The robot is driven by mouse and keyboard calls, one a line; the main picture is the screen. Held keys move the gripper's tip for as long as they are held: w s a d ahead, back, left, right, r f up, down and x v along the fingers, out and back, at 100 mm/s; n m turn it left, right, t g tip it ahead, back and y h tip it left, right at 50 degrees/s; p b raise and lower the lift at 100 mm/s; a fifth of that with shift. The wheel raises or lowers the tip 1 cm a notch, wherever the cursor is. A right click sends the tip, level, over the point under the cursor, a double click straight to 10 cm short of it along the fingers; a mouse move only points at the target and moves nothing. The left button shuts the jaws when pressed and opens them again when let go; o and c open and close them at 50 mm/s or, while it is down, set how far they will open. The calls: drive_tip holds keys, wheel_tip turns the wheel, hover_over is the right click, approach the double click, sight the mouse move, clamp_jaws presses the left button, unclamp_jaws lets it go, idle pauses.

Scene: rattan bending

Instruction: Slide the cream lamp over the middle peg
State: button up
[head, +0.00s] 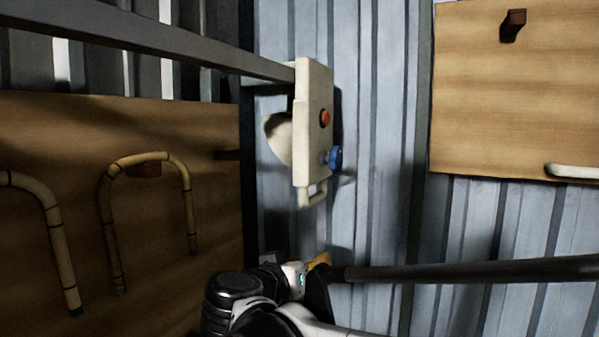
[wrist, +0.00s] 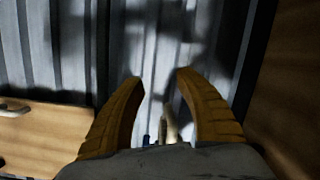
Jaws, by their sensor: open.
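The cream lamp (head: 314,125) is a tall cream body with a rounded dome on its left, an orange button, a blue knob and a loop handle at its lower end. It is upright by the grey wall, at the end of a metal rail. My gripper (head: 318,262) is below the loop in the head view, open and empty. In the wrist view my gripper (wrist: 160,78) shows two spread orange fingers. A cream loop (wrist: 170,122) shows between them; I cannot tell its distance. Brown pegs show on the boards; I cannot tell which is the middle one.
Bent rattan hoops (head: 148,158) hang on the left wooden board (head: 60,125), one over a brown peg (head: 143,171). The right board (head: 470,110) has a peg (head: 513,25) and a cream bar (head: 575,172). A metal rail (head: 170,45) crosses above.

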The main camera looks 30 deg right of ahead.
drive_tip(key=m+t+h+p, duration=0.1)
drive_tip(key=t+h+p, duration=0.1)
drive_tip(key=p, duration=0.1)
approach(313, 200)
drive_tip(key=w, duration=0.2)
drive_tip(key=shift+w+d+f, duration=0.1)
drive_tip(key=shift+d+f, duration=0.05)
drive_tip(key=shift+d, duration=0.3)
drive_tip(key=p+x, duration=0.1)
drive_tip(key=x, duration=0.9)
drive_tip(key=shift+d+f, duration=0.2)
drive_tip(key=shift+d, duration=0.05)
clamp_jaws()
